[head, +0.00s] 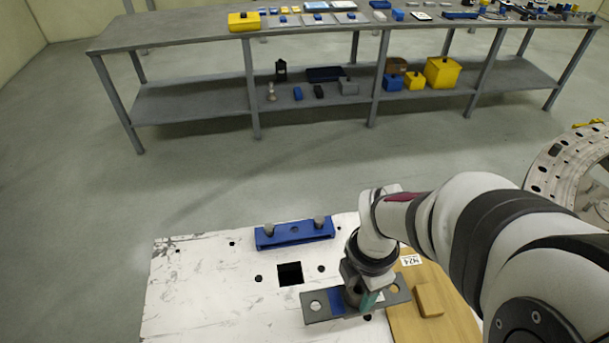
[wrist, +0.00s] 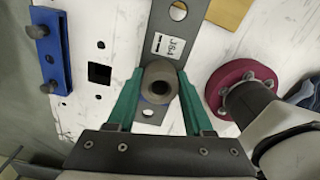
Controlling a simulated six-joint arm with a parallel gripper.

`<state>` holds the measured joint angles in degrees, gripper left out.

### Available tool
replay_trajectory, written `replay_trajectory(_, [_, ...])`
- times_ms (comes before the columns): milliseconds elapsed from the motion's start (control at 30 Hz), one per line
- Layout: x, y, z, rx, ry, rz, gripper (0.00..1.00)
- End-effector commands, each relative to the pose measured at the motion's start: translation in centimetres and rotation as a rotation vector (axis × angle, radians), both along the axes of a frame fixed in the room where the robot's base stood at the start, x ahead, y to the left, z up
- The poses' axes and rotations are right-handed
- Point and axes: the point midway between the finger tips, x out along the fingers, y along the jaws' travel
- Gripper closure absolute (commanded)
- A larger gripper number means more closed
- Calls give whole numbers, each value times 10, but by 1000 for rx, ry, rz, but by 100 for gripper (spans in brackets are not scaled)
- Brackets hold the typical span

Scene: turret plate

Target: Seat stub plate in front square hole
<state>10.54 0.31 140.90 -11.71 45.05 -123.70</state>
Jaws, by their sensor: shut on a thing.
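The stub plate (head: 318,305) is a long grey plate with holes at its ends and a blue patch. My gripper (head: 362,300) is shut on its round upright stub. In the wrist view the green fingers (wrist: 160,100) stand on either side of the hollow grey stub (wrist: 158,82), and the plate (wrist: 168,20) runs beneath it. One black square hole (head: 290,273) is open in the white board, left of and beyond the plate; it also shows in the wrist view (wrist: 100,73). I cannot tell whether the plate touches the board, and it hides the surface beneath it.
A blue bar (head: 294,235) with two grey pegs lies beyond the square hole. A wooden board (head: 410,318) with a small wooden block (head: 429,299) is on the right. Small round holes surround the square hole. The white board's left part (head: 195,290) is clear.

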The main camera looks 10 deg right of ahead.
Motion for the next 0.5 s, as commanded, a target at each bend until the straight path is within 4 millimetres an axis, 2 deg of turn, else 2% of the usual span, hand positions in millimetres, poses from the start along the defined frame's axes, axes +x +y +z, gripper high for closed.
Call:
replay_trajectory(67, [4, -3, 3, 0, 0, -1, 100])
replay_trajectory(167, [24, 4, 2, 0, 1, 2, 100])
replay_trajectory(267, [55, 24, -4, 0, 2, 0, 100])
replay_trajectory(400, [97, 63, -18, -1, 3, -9, 100])
replay_trajectory(500, [117, 88, -28, -1, 3, -18, 100])
